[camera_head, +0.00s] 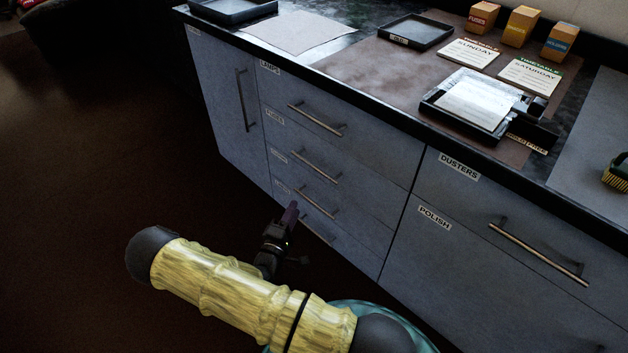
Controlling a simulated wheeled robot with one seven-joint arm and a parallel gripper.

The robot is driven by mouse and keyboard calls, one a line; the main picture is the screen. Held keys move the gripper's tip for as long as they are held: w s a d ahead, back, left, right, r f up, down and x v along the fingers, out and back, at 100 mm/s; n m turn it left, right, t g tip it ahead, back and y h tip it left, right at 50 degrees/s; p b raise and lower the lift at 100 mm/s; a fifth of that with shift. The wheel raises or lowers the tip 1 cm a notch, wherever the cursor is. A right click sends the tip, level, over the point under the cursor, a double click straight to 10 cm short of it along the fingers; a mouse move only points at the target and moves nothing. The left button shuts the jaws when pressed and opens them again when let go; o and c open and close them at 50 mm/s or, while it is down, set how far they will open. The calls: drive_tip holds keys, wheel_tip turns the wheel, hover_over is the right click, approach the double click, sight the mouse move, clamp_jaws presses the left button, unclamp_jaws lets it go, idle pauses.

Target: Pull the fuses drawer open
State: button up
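A grey cabinet has a column of several closed drawers. The top drawer (350,135) is labelled LAMPS. Each drawer has a metal bar handle; the lowest handle (319,230) is partly hidden by my gripper. My gripper (291,213) is low in front of the bottom drawers, its dark fingers at the left end of the lowest handle. I cannot tell whether it touches the handle or whether the fingers are open or shut.
DUSTERS (530,215) and POLISH (470,270) fronts are closed at the right. A tall door (222,100) is closed at the left. The countertop holds black trays (415,31), cards (530,76) and small orange boxes (520,26). The floor at the left (100,170) is clear.

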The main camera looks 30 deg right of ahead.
sight(314, 166)
drive_tip(key=shift+s+f+t, duration=0.1)
drive_tip(key=shift+s+t, duration=0.05)
drive_tip(key=shift+t, duration=0.15)
drive_tip(key=b+x, duration=0.2)
drive_tip(key=x, duration=1.5)
drive_tip(key=shift+d, duration=0.2)
clamp_jaws()
